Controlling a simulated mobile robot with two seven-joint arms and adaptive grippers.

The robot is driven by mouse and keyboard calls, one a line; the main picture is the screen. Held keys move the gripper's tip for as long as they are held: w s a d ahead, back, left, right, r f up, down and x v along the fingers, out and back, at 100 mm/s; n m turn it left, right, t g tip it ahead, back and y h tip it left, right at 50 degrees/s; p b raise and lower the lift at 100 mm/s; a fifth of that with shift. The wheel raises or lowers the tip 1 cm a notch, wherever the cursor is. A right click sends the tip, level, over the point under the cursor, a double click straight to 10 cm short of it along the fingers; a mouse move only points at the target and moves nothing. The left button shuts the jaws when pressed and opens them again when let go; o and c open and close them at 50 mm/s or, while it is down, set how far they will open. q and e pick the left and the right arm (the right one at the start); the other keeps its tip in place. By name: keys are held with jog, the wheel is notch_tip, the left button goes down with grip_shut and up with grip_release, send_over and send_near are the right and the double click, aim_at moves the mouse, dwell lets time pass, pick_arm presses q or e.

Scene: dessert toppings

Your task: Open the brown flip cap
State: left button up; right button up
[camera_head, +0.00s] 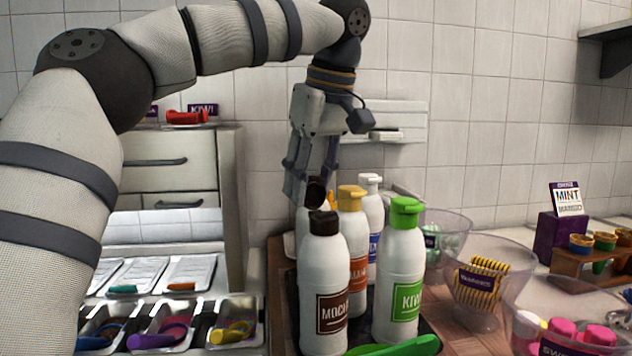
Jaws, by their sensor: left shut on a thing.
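A white bottle with a MOCHA label (324,285) stands upright at the front of a group of bottles and has a dark brown cap (323,224). Just above and behind that cap is a second dark brown round piece (316,191), tilted at my left gripper's fingertips. I cannot tell whether it is a raised lid or the cap of a bottle behind. My left gripper (312,187) points down from above and is shut on this brown piece. The fingers partly hide the contact. My right gripper is not in view.
Bottles with yellow (351,198), white (370,181) and green (405,205) caps stand close by on a dark tray. Clear bowls (478,318) fill the right. Metal bins (235,325) and a drawer unit (170,160) are at left.

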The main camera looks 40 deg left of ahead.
pick_arm(q)
jog(key=shift+w+a+f+g+h, duration=0.1)
jog(key=shift+a+f+g+h, duration=0.2)
jog(key=shift+h, duration=0.65)
jog(key=shift+w+a+f+g+h, duration=0.1)
jog(key=shift+a+h, duration=0.25)
jog(key=shift+h, duration=0.55)
jog(key=shift+a+f+g+h, duration=0.1)
jog(key=shift+a+g+h, duration=0.2)
jog(key=shift+h, duration=0.65)
jog(key=o, duration=1.1)
